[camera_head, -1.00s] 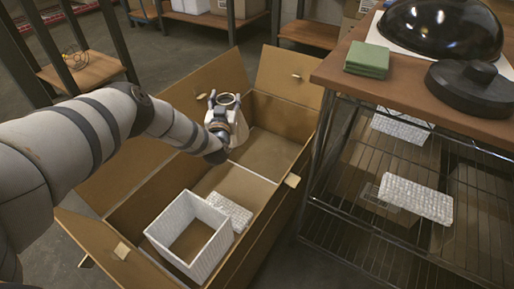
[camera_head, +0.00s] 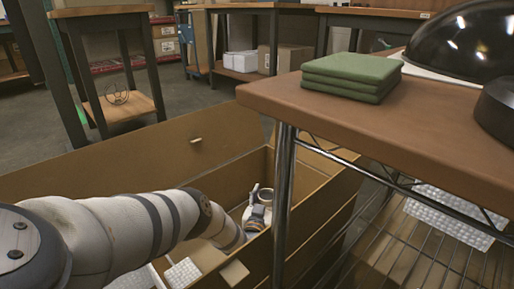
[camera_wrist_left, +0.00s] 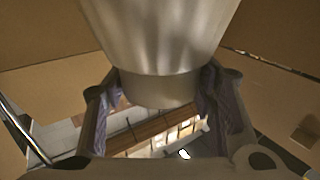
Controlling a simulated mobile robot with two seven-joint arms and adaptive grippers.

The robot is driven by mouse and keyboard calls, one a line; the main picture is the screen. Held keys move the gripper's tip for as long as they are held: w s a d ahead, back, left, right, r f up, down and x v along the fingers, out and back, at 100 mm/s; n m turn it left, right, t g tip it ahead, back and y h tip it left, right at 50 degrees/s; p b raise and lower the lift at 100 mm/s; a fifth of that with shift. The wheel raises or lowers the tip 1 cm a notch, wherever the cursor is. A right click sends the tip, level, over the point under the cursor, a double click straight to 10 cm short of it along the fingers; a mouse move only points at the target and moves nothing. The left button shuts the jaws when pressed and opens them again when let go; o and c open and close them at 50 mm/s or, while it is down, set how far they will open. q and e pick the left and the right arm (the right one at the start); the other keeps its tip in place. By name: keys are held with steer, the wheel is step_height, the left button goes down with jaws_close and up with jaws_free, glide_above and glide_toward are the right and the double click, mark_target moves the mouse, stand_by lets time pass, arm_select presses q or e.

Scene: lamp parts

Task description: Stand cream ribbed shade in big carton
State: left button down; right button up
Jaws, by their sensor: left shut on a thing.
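The cream ribbed shade (camera_wrist_left: 160,35) fills the top of the left wrist view, its narrow collar between my fingers. My left gripper (camera_wrist_left: 160,95) is shut on that collar. In the head view the left gripper (camera_head: 258,214) is down inside the big carton (camera_head: 110,160), near its far end and below the rim. The shade is mostly hidden there by the gripper and arm. The carton is open, with its flaps spread. Whether the shade touches the carton floor cannot be told. My right gripper is out of view.
A wooden-topped wire rack (camera_head: 340,115) stands close against the carton's right side, with folded green cloths (camera_head: 352,75) and a black dome (camera_head: 455,45) on top. A white bumpy piece (camera_head: 183,272) lies in the carton's near part. A small wooden table (camera_head: 120,105) stands behind.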

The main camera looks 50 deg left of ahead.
arm_select(q)
step_height(320, 180, down, 4)
steer(key=b, duration=0.2)
steer(key=shift+b, duration=0.4)
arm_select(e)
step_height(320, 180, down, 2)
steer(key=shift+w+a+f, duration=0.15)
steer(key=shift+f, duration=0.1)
arm_select(q)
steer(key=shift+f, duration=0.25)
steer(key=c, duration=0.7)
jaws_free()
steer(key=shift+r, duration=0.1)
steer(key=p+v, duration=0.4)
steer(key=v, duration=0.3)
steer(key=shift+d, duration=0.2)
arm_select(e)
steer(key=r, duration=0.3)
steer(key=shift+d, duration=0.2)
arm_select(q)
steer(key=shift+s, duration=0.15)
